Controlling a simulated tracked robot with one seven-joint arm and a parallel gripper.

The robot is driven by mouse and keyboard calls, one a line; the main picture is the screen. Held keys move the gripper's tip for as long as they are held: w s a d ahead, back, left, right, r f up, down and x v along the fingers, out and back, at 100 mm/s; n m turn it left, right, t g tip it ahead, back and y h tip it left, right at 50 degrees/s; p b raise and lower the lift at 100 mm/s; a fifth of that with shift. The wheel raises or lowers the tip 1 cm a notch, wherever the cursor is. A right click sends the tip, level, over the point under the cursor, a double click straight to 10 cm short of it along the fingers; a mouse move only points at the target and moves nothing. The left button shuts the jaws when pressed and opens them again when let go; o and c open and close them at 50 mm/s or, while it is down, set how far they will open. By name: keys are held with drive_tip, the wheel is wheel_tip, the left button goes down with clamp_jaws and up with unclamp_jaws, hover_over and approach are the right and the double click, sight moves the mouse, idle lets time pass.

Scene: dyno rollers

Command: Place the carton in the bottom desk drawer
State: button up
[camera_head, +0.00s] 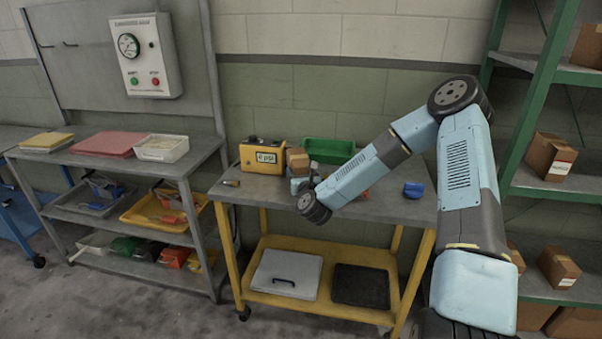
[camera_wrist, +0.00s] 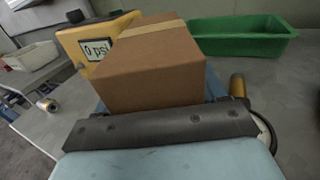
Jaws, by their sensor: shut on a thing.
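The carton (camera_wrist: 150,75) is a brown cardboard box with a tan tape strip, large in the wrist view just beyond my gripper (camera_wrist: 155,100). My gripper is shut on it, with the fingers mostly hidden beneath and behind the box. In the head view the carton (camera_head: 297,158) shows small above the grey top of the yellow-framed workbench, beside the yellow gauge box. Whether it touches the bench top cannot be told. My gripper (camera_head: 302,180) is partly hidden by my wrist there. No desk drawer can be made out in either view.
On the bench (camera_head: 385,208) stand a yellow gauge box (camera_head: 262,157), a green bin (camera_head: 328,150) and a blue object (camera_head: 413,190). A shelf unit (camera_head: 190,160) with trays stands left. A green rack (camera_head: 535,95) with several cartons stands right. Floor is clear at front left.

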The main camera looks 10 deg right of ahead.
drive_tip(key=o, duration=1.3)
drive_tip(key=s, duration=1.2)
drive_tip(key=shift+d, duration=0.4)
